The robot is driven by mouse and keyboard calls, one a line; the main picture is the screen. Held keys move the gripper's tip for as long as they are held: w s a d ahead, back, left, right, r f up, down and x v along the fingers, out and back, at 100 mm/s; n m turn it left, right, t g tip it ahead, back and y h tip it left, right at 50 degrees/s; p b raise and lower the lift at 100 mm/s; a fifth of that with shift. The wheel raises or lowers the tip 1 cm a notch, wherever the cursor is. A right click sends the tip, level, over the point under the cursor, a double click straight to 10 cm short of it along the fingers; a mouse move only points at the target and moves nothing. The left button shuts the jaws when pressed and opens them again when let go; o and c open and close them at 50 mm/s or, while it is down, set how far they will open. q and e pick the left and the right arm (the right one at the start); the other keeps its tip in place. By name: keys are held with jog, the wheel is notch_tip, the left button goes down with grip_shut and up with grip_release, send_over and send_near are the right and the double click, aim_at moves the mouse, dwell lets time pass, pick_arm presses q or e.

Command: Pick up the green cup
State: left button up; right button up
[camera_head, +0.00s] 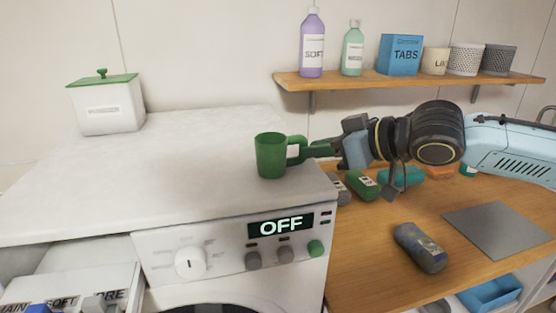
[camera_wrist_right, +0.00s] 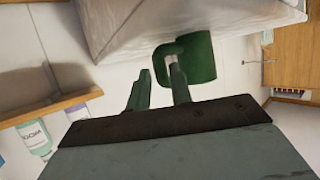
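The green cup (camera_head: 270,156) stands upright near the right edge of the washing machine's white top (camera_head: 180,150). Its handle faces right, toward my right gripper (camera_head: 308,149). In the right wrist view the cup (camera_wrist_right: 201,57) is just beyond the fingertips. The two fingers of the right gripper (camera_wrist_right: 160,74) are apart there, with the handle at their tips; one finger overlaps the handle in the picture. I cannot tell whether they touch. My left gripper is not in view.
A white box with a green lid (camera_head: 105,103) stands at the back left. A wooden shelf (camera_head: 400,81) with bottles and pots hangs above my right arm. A wooden counter (camera_head: 370,260) at right holds several items.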

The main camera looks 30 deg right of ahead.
aim_at(300, 162)
jog(key=shift+r+p+x, duration=0.15)
jog(key=shift+p+x, duration=0.2)
jog(key=shift+x, duration=0.7)
jog(key=shift+r+p+x, duration=0.1)
jog(key=shift+p+x, duration=0.2)
jog(key=shift+x, duration=1.45)
grip_shut()
